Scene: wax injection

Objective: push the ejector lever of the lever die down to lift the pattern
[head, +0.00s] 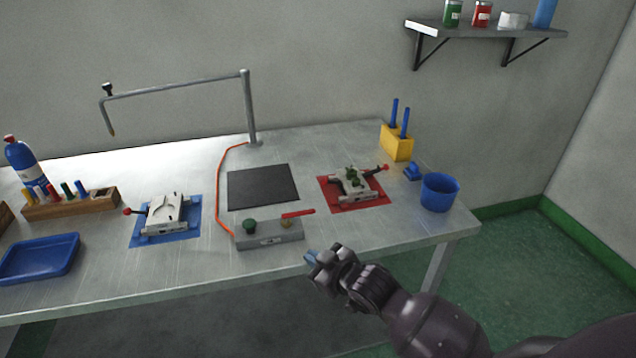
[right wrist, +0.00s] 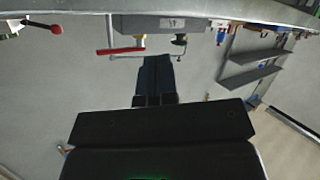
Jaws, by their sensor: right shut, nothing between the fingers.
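Two metal dies lie on the bench. One die (head: 352,182) sits on a red mat (head: 374,206), with a green pattern (head: 352,173) on top and a red-knobbed lever (head: 380,169) sticking out to the right. The other die (head: 165,213) sits on a blue mat (head: 192,232), with a red knob (head: 127,211) at its left and no green piece visible. I cannot tell by label which is the lever die. My right gripper (head: 313,257) is shut and empty, at the bench's front edge, apart from both dies. It also shows in the right wrist view (right wrist: 154,74). My left gripper is out of view.
A grey control block (head: 270,238) with a red handle (head: 298,213) stands near my right gripper. A dark pad (head: 262,187) lies behind it. A blue cup (head: 440,192) and yellow holder (head: 397,144) stand at right, a blue tray (head: 40,257) at left. A bent post (head: 249,105) rises behind.

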